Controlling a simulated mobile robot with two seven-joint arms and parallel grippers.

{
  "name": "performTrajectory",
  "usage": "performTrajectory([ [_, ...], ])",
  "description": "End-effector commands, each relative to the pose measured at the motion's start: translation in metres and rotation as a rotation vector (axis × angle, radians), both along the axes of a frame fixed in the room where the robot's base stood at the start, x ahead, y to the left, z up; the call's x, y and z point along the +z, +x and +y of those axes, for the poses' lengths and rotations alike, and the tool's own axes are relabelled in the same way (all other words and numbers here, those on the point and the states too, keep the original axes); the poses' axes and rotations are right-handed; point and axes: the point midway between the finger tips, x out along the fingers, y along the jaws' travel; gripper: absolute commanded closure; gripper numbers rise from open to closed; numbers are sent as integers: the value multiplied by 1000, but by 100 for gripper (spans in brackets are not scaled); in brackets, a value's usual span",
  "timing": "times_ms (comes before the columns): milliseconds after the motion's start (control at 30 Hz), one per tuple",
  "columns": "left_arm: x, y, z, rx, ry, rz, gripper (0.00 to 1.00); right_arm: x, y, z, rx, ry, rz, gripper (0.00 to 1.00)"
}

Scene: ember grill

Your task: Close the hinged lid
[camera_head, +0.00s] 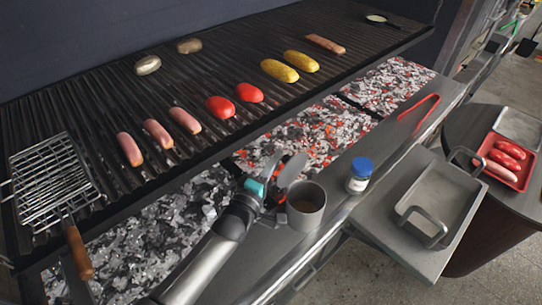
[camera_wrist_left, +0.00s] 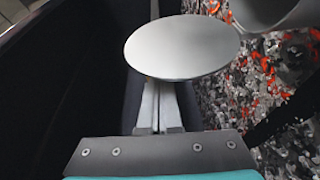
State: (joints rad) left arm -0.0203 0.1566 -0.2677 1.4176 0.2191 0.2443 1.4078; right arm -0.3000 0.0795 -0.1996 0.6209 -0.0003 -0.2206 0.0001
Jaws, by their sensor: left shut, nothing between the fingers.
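The hinged lid (camera_head: 292,171) is a round grey disc. It stands raised and tilted at the back left of the grey metal cup (camera_head: 307,219), whose mouth is uncovered. My left gripper (camera_head: 270,187) is beside the cup on its left, close to the lid. In the left wrist view the lid (camera_wrist_left: 182,46) is a pale oval over the tips of my shut, empty fingers (camera_wrist_left: 158,100). I cannot tell whether they touch it. Part of the cup (camera_wrist_left: 268,12) shows at the top right there. The hinge is hidden. My right gripper is out of view.
The blue-capped jar (camera_head: 360,176) stands right of the cup on the steel ledge. Glowing coals (camera_head: 310,130) lie behind it, under the grill grate (camera_head: 200,80) with sausages and vegetables. Red tongs (camera_head: 418,112) and a tray (camera_head: 440,200) are farther right.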

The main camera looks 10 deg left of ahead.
Motion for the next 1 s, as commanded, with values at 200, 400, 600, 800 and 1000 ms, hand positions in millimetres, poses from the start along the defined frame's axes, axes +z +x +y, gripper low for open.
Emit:
performTrajectory([
  [200, 0, 0, 0, 0, 0, 0, 100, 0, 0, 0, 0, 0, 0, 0],
  [400, 0, -1, -2, 0, 16, -11, 100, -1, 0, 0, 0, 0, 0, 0],
  [600, 2, -3, -4, 0, 49, -32, 100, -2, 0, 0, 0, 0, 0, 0],
  [800, 2, -5, -7, 0, 76, -48, 100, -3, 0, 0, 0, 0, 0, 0],
  [1000, 4, -8, -13, 0, 141, -87, 100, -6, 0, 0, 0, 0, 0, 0],
])
